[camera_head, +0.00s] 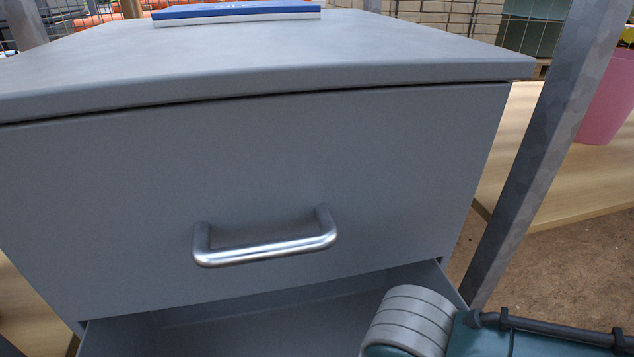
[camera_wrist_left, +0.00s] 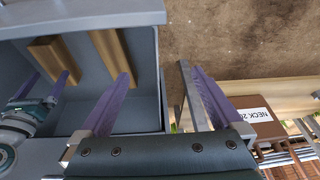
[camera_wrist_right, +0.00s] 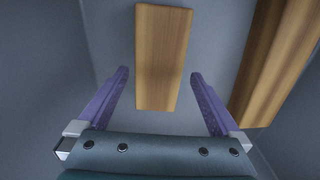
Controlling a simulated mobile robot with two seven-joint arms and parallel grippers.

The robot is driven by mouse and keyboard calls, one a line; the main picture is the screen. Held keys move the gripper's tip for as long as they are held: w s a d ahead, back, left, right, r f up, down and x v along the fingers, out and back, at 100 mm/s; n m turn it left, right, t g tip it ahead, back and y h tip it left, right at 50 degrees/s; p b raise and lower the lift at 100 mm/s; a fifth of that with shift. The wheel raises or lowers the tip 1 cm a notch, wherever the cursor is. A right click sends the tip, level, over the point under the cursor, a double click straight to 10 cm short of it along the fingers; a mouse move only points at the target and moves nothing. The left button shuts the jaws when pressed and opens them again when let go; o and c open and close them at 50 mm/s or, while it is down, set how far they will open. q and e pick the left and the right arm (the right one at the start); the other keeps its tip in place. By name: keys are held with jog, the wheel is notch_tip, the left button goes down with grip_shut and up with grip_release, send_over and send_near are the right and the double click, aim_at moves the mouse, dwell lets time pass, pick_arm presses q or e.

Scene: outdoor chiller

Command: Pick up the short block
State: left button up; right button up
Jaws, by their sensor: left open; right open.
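Two wooden blocks lie in an open grey drawer (camera_head: 270,325). In the right wrist view the shorter-looking block (camera_wrist_right: 164,55) is in the middle, its near end showing. The other block (camera_wrist_right: 272,60) is at the right, cut off by the picture's edge. The left wrist view shows the shorter block (camera_wrist_left: 48,58) and the longer one (camera_wrist_left: 112,55) too. My right gripper (camera_wrist_right: 158,73) is open, its fingers pointing into the drawer on either side of the shorter block, apparently not touching it. My left gripper (camera_wrist_left: 161,73) is open and empty above the drawer's side wall.
A closed drawer front with a metal handle (camera_head: 265,250) is above the open drawer. A blue book (camera_head: 235,12) lies on the cabinet top. A metal post (camera_head: 535,150) stands close to the right. A pink pot (camera_head: 607,100) is beyond it.

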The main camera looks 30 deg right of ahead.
notch_tip(320, 180, down, 6)
jog(key=b, duration=0.6)
jog(key=shift+d+f, duration=0.1)
pick_arm(q)
notch_tip(320, 180, down, 7)
jog(key=shift+d, duration=0.1)
pick_arm(e)
jog(key=shift+w, duration=0.1)
jog(key=c, duration=1.5)
